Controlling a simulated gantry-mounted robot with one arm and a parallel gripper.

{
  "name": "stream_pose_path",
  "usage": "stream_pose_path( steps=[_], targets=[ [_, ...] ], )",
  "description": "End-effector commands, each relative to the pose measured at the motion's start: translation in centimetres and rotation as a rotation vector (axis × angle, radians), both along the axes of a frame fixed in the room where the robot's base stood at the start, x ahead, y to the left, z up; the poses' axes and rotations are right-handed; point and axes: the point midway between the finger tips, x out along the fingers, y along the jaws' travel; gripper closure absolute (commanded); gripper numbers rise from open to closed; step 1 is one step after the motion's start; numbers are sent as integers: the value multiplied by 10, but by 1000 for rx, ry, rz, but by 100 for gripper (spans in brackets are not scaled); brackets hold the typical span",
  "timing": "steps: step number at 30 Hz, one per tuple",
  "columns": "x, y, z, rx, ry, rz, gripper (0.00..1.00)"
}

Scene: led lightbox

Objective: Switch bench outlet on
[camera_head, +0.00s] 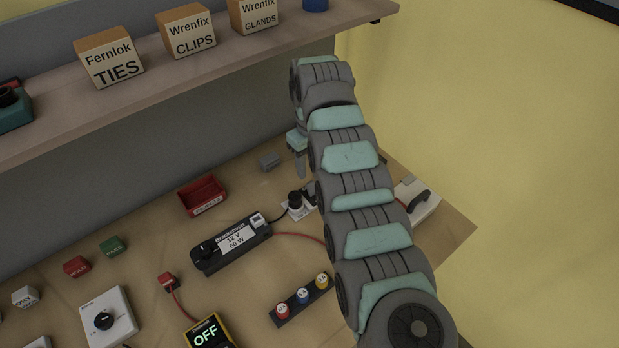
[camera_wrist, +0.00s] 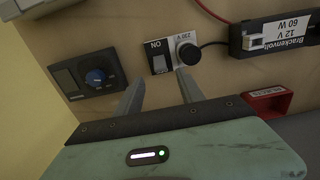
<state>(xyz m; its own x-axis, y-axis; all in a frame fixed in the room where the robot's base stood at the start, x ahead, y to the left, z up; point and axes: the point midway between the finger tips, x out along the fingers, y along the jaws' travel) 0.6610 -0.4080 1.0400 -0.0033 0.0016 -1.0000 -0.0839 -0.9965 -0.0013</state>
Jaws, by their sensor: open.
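The bench outlet (camera_wrist: 172,54) is a pale plate in the wrist view, marked "230 V" and "ON", both upside down there. It has a dark rocker switch (camera_wrist: 160,63) and a round black plug (camera_wrist: 187,51) with a black cable. Which way the rocker is tipped I cannot tell. In the head view the outlet (camera_head: 293,215) lies beside my arm, which partly covers it. My gripper (camera_wrist: 160,78) is open and empty, its two fingers apart on either side of the rocker in the wrist view. In the head view my gripper (camera_head: 299,168) is mostly hidden behind my arm.
A shelf (camera_head: 200,65) with boxes overhangs the bench.

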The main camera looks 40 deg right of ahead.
Motion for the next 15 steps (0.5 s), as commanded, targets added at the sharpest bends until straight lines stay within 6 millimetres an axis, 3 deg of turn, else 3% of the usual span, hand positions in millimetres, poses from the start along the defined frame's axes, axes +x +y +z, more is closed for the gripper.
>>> stream_pose_path(
  steps=[3,9,15],
  targets=[
    [-1,1,-26,4,5,0,55],
    [0,1,-57,1,1,0,55],
    [1,0,-65,-1,-3,1,55]
  ],
)
